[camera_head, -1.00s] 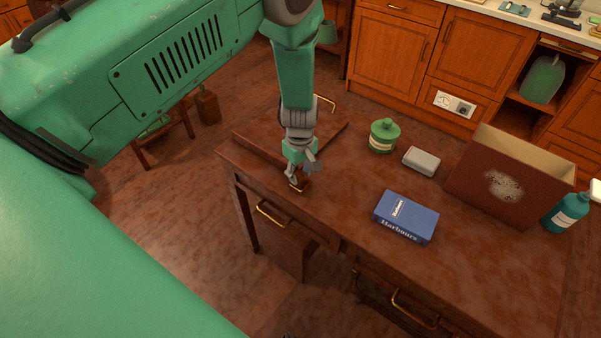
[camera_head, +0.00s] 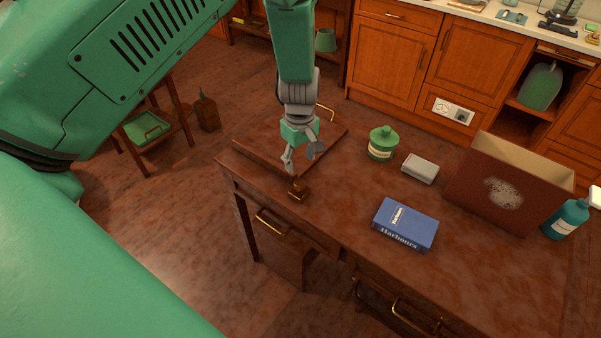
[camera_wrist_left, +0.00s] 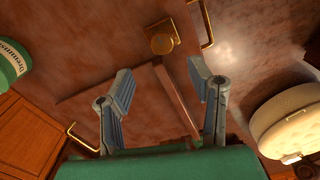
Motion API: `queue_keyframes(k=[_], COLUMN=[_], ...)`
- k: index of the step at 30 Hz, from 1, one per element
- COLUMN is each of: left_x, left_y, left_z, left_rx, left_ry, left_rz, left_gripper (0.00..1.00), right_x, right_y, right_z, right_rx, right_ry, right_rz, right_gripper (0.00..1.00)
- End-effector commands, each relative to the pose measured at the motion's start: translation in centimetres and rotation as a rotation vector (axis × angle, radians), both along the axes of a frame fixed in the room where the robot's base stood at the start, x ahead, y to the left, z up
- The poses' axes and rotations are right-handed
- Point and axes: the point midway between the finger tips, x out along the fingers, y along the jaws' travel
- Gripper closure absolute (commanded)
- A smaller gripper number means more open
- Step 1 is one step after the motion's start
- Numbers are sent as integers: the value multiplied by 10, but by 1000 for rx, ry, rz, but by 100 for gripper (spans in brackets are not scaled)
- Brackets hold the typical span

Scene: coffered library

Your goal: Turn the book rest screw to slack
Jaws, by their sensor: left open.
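The book rest (camera_head: 262,137) is a flat brown wooden board with a raised strip, lying on the left end of the desk. Its screw (camera_head: 299,191) is a small brass-and-brown block at the board's near corner; in the left wrist view the screw (camera_wrist_left: 161,38) is a square brass piece with a round centre. My left gripper (camera_head: 302,160) hangs above and slightly behind the screw, fingers pointing down, open and empty. In the left wrist view the gripper's (camera_wrist_left: 161,80) two fingers are spread, with the screw beyond their tips, apart from them. My right gripper is in neither view.
On the desk (camera_head: 340,218) stand a green jar (camera_head: 382,143), a grey tin (camera_head: 420,167), a blue book (camera_head: 405,224), an open brown box (camera_head: 500,190) and a teal bottle (camera_head: 566,219). A brass handle (camera_head: 326,112) is behind the gripper.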

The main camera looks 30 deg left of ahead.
Motion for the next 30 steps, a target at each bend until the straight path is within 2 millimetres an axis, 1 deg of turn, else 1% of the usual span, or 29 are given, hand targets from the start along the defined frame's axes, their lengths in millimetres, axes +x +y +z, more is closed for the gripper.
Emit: queue_keyframes(k=[1, 6, 9, 12, 26, 29, 30], left_x=[1, 1, 1, 1, -1, -14, -25], left_y=[0, 0, 0, 0, 1, 4, 6], left_z=[10, 30, 36, 37, 35, 17, 4], left_rx=[1, 2, 1, 1, 3, 20, 37], left_ry=[-3, -2, 0, 1, 1, 11, 19], left_rz=[-1, 0, 0, 0, -3, -45, -83], left_gripper=[52, 52, 52, 52, 52, 52, 52], right_x=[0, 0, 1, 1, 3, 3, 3], right_y=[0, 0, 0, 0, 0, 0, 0], right_z=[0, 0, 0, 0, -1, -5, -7], right_rx=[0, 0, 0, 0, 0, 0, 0], right_ry=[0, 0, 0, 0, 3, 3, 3], right_rz=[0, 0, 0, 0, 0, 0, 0], right_gripper=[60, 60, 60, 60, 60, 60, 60])
